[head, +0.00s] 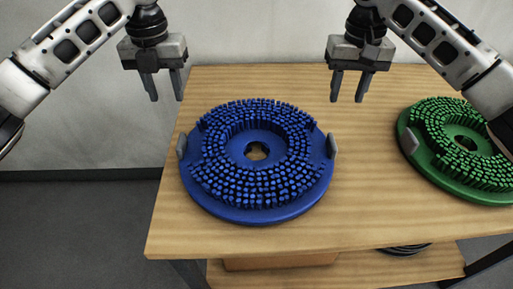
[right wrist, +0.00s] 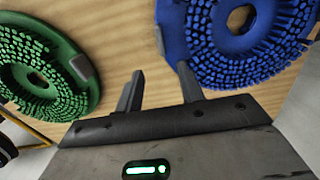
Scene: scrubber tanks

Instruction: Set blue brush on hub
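The blue brush (head: 258,207) is a round disc with a ring of bristles, a centre hole and a grey tab on each side. It lies bristles up on the wooden table; it also shows in the right wrist view (right wrist: 228,45). My left gripper (head: 166,86) is open and empty, above and beyond the brush's left side. My right gripper (head: 348,87) is open and empty, above and beyond its right side; its fingers also show in the right wrist view (right wrist: 160,88). I cannot make out a hub in these frames.
A green brush (head: 460,182) with a grey tab lies at the table's right. The wooden table (head: 345,225) is bare between the two brushes and along its front. A lower shelf (head: 370,268) holds a dark round thing (head: 404,249), partly hidden. Grey floor lies at left.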

